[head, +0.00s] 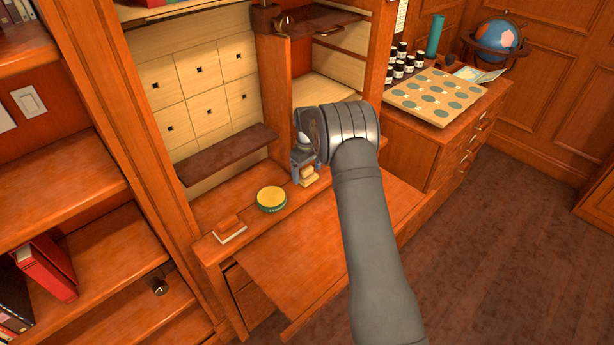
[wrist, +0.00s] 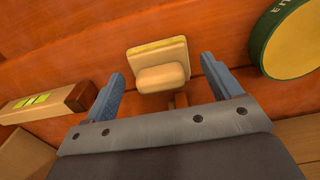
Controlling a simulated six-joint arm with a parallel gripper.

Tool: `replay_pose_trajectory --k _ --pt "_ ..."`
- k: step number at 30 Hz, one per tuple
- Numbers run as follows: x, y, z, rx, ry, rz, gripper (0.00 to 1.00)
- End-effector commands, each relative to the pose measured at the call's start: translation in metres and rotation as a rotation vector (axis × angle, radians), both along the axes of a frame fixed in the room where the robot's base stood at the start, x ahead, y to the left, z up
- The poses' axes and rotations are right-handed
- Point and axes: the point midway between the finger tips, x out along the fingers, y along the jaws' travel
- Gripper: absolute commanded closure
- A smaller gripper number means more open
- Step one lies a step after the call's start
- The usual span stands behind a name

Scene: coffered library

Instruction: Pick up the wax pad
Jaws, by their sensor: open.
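A cream pad with a rounded grip block and a thin yellow edge, which looks like the wax pad (wrist: 160,58), lies on the orange wood surface in the wrist view. It also shows in the head view (head: 309,175), partly covered by my gripper. My gripper (wrist: 162,72) is open, with its blue-grey fingers on either side of the pad's grip block.
A round green tin with a yellow top (head: 271,199) stands left of the pad. A wooden-handled block with a pale base (head: 229,229) lies farther left. In the wrist view, a cream box with a brown end (wrist: 50,103) lies left of my gripper. A dark shelf board (head: 228,153) juts out behind.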

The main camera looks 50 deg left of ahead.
Motion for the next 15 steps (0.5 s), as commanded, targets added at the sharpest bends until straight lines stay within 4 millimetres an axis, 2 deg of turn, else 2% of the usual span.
replay_pose_trajectory --k 1,6,8,15 --pt "0.0 0.0 0.0001 0.0 0.0 0.0 0.22" --pt "0.0 0.0 0.0003 0.0 0.0 0.0 0.56" --pt "0.0 0.0 0.0003 0.0 0.0 0.0 0.65" --pt "0.0 0.0001 0.0009 0.0 0.0 0.0 0.66"
